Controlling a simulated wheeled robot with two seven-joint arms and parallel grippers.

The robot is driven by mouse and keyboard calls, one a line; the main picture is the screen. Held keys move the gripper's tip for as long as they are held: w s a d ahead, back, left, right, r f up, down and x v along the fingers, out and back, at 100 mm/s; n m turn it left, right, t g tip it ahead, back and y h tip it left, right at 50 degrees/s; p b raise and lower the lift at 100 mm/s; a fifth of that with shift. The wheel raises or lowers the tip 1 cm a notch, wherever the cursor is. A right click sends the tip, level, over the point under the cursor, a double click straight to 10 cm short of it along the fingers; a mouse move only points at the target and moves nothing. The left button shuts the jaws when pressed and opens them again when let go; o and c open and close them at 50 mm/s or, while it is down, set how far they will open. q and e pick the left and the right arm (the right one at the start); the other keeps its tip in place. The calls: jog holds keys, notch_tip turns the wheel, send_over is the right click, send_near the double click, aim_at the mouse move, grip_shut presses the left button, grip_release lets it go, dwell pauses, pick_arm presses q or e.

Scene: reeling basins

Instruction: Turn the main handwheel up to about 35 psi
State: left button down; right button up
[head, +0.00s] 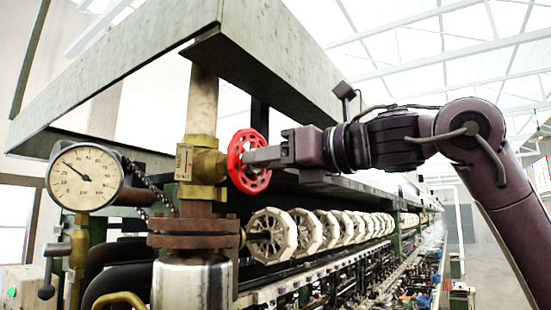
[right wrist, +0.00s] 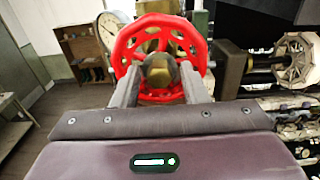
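The red main handwheel (head: 234,160) sits on the brass valve (head: 208,165) of the upright pipe. In the right wrist view the wheel (right wrist: 124,47) faces me, with its brass hub in the middle. My right gripper (right wrist: 161,70) is at the wheel, its two fingers spread on either side of the hub; whether they touch the spokes I cannot tell. In the head view the right gripper (head: 246,157) reaches the wheel from the right. The round pressure gauge (head: 85,177) is at left, its dark needle pointing up-left; the exact reading is too small to tell.
A row of pale reels (head: 272,236) runs back along the machine, below and right of the wheel. A grey overhead beam (head: 270,60) is above my right arm. A brown shelf (right wrist: 88,55) stands behind at left. A rusty flange (head: 193,240) lies below the valve.

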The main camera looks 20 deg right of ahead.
jog(key=shift+s+d, duration=0.1)
jog(key=shift+s, duration=0.05)
jog(key=c, duration=0.9)
jog(key=shift+o, duration=0.2)
jog(key=n, duration=1)
jog(key=shift+n, duration=0.4)
jog(key=o, duration=0.9)
jog(key=shift+c, duration=0.2)
jog(key=v, duration=0.7)
